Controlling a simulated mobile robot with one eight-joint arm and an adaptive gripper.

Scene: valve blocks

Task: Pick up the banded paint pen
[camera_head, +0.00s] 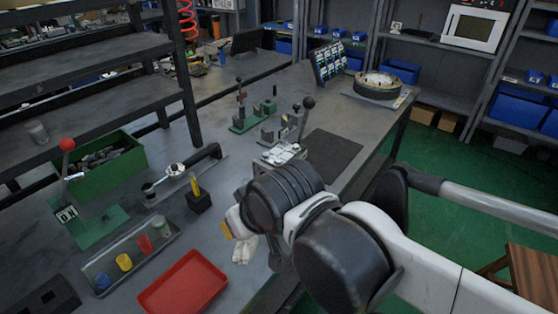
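A slim yellow pen (195,186) stands upright in a small black block (199,203) on the grey workbench. It looks like the paint pen, but it is too small here for me to make out its bands. My arm comes in from the right, and its dark wrist is over the bench edge, to the right of the pen and apart from it. The wrist hides most of my gripper, so its fingers and anything between them cannot be made out.
A red tray (183,287) lies in front of the block. A grey tray (154,272) with several coloured cups is at the left. A white cloth-like item (243,249) lies beside my wrist. A green press with a red knob (67,145) and a clamp fixture (207,153) stand nearby.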

